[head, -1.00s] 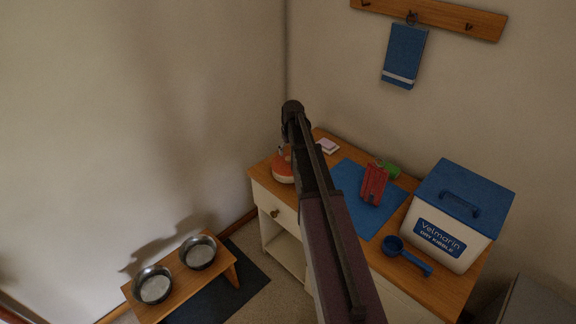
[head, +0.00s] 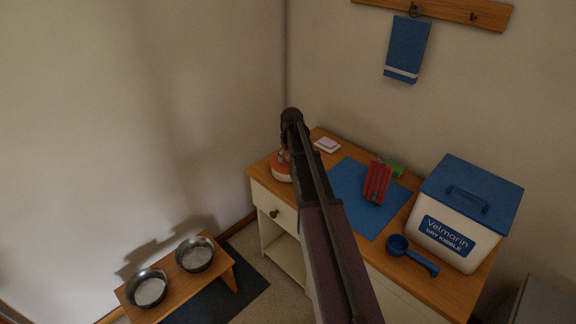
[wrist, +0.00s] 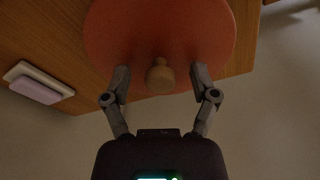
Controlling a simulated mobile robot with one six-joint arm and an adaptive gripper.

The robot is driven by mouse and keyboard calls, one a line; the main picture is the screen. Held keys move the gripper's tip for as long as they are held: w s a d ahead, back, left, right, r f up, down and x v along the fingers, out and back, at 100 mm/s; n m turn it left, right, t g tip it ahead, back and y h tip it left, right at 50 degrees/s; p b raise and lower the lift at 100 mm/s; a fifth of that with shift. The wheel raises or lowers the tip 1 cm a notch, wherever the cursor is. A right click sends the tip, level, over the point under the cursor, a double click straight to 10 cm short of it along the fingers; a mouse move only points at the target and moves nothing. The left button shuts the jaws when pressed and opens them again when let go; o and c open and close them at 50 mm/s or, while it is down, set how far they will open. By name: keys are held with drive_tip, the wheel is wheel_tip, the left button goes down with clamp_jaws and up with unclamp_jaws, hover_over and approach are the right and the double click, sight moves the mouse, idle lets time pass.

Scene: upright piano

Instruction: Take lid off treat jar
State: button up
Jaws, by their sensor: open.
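The treat jar (head: 281,172) stands at the left end of the wooden cabinet top, orange-red above a pale band, partly hidden by my arm in the head view. In the wrist view its round orange-red lid (wrist: 190,30) fills the upper middle, with a small wooden knob (wrist: 160,77) on it. My gripper (wrist: 160,82) is open, its two fingers on either side of the knob with a gap at each side. The fingertips overlap the lid's edge in the picture; I cannot tell whether they touch it. In the head view my arm hides the fingers.
The cabinet top (head: 440,290) also holds a pink-and-white block (head: 327,145), blue mat (head: 352,186), red item (head: 377,184), green item (head: 395,170), blue scoop (head: 412,256) and kibble bin (head: 450,238). A low bench (head: 180,289) with two metal bowls stands lower left.

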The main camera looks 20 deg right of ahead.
sight(288, 155)
idle(0.4)
clamp_jaws()
drive_tip(key=shift+r, duration=0.15)
wheel_tip(288, 155, up, 3)
drive_tip(key=p, duration=0.3)
drive_tip(key=s+r+p, duration=0.1)
drive_tip(key=s+p, duration=0.1)
drive_tip(key=s, duration=1.4)
drive_tip(key=shift+a+r, duration=0.35)
drive_tip(key=shift+r, duration=0.05)
